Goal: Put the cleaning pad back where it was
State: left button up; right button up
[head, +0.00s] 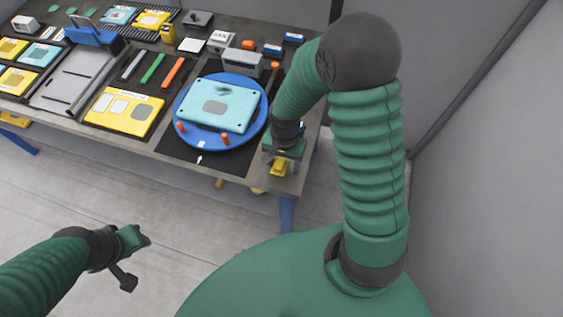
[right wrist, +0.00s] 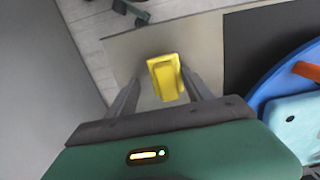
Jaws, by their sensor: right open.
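The yellow cleaning pad (right wrist: 165,78) rests on the bare grey tabletop near the front right corner, and it also shows in the head view (head: 279,168). My right gripper (head: 280,158) is above the pad from the robot's side of the table. In the right wrist view its fingers (right wrist: 160,82) are open, one to each side of the pad, with gaps visible; whether they touch it I cannot tell. My left gripper (head: 128,262) hangs over the floor, away from the table; its jaw opening is unclear.
A blue turntable (head: 178,112) carrying a light-blue plate (head: 228,115) stands left of the pad on a black mat (head: 180,152). Orange pegs (head: 225,139) stand on the turntable. A yellow board (head: 120,122) lies farther left. The table's front edge is close to the pad.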

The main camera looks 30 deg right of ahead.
aim_at(282, 162)
jog(key=shift+w+a, duration=0.1)
jog(key=shift+a, duration=0.3)
jog(key=shift+d+r, duration=0.1)
jog(key=shift+r, duration=0.25)
notch_tip(282, 162, up, 11)
jog(key=p, duration=0.1)
jog(key=s+a+n+t, duration=0.1)
jog(key=n, duration=0.2)
jog(key=s+a+n, duration=0.1)
jog(key=n, duration=0.2)
jog(key=s+a+n+t, duration=0.1)
jog(key=s+a+n, duration=0.1)
jog(key=n, duration=0.1)
jog(key=shift+s+f+n+t, duration=0.1)
jog(key=shift+f+n+t, duration=0.2)
jog(key=shift+n, duration=0.1)
